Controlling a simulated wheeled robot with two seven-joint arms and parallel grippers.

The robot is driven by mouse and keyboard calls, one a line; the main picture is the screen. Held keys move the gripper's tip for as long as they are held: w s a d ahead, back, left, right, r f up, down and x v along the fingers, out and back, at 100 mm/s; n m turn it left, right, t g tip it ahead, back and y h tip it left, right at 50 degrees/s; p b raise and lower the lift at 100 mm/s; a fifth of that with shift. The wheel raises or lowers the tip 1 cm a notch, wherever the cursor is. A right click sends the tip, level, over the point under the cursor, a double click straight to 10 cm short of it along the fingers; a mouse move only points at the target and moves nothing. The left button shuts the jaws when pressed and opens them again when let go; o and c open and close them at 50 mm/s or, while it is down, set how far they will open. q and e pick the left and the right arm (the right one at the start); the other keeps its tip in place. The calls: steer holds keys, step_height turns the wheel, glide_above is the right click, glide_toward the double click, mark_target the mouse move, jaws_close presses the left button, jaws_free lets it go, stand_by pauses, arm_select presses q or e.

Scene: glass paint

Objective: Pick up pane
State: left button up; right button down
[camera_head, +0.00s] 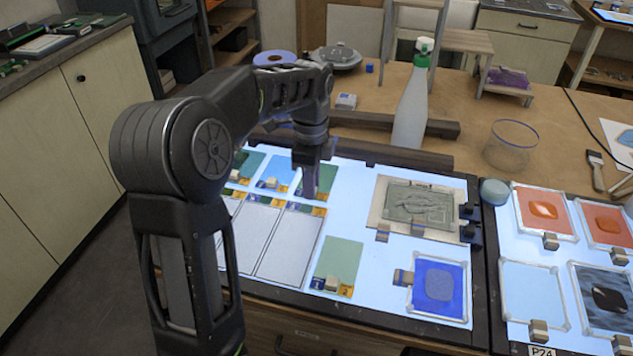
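Several coloured glass panes lie on the lit panel (385,318). In the back left row are a green pane (249,164), a light blue pane (277,170) and another green pane (327,178). A pale green pane (343,257) lies nearer the front, and a deep blue pane (438,286) sits in a clear frame at the front right. My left gripper (309,192) points down over the right pane of the back row. Its fingers partly cover that pane, and whether they touch it or hold anything is unclear. My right gripper is not in view.
Pale blank slots (290,243) lie in front of the back row. A grey relief plate (420,205) lies right of centre. A spray bottle (411,105) and a glass cup (511,145) stand behind the panel. Framed orange panes (541,210) lie on the right panel.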

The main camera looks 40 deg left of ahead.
arm_select(q)
jaws_close()
steer(key=shift+r, duration=0.1)
stand_by(0.4)
steer(key=shift+r, duration=0.35)
step_height(320, 180, up, 4)
steer(key=shift+r, duration=0.2)
step_height(320, 180, up, 5)
steer(key=p, duration=0.3)
steer(key=shift+f, duration=0.15)
